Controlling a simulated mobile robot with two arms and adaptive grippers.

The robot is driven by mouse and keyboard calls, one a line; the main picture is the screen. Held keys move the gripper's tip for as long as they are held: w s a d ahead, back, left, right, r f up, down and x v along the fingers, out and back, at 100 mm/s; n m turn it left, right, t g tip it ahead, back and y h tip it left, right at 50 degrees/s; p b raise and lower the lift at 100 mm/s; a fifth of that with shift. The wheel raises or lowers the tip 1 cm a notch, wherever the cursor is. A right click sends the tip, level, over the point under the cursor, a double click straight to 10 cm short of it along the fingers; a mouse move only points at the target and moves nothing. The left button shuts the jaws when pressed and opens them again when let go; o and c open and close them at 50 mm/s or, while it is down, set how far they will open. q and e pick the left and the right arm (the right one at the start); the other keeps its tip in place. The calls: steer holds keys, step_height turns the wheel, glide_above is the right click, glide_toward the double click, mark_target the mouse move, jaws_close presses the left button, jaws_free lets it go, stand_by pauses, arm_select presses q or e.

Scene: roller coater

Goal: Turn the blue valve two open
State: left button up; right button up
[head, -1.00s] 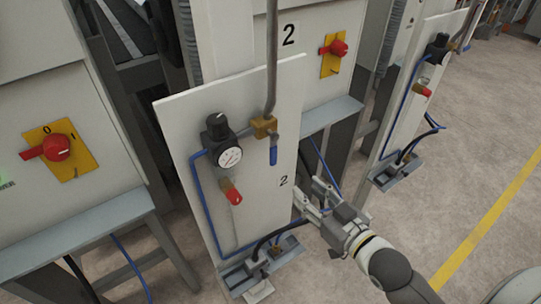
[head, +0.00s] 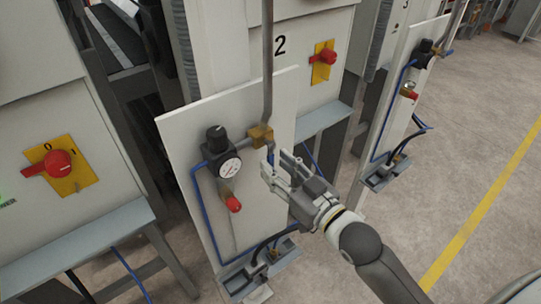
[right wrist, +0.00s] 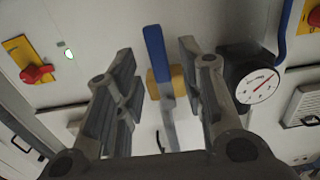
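The blue valve handle (head: 270,157) hangs down from the brass valve body (head: 260,134) on the white panel (head: 245,105); my right gripper partly covers it in the head view. In the right wrist view the blue handle (right wrist: 155,50) stands between the two fingers, with the brass body (right wrist: 176,78) behind. My right gripper (head: 275,166) is open at the handle; in the right wrist view its fingers (right wrist: 158,62) show gaps on both sides of the handle. My left gripper is not in view.
Left of the valve is a pressure gauge (head: 229,168) with a black knob (head: 216,136) and a red-ended fitting (head: 233,204) below. A grey pipe (head: 267,70) rises from the valve. A grey ledge (head: 322,118) juts out behind. Open floor (head: 450,180) lies to the right.

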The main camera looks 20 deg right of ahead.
mark_target(272, 163)
steer(key=shift+p+x, duration=0.3)
steer(key=shift+x, duration=1.25)
steer(key=shift+c, duration=0.4)
jaws_close()
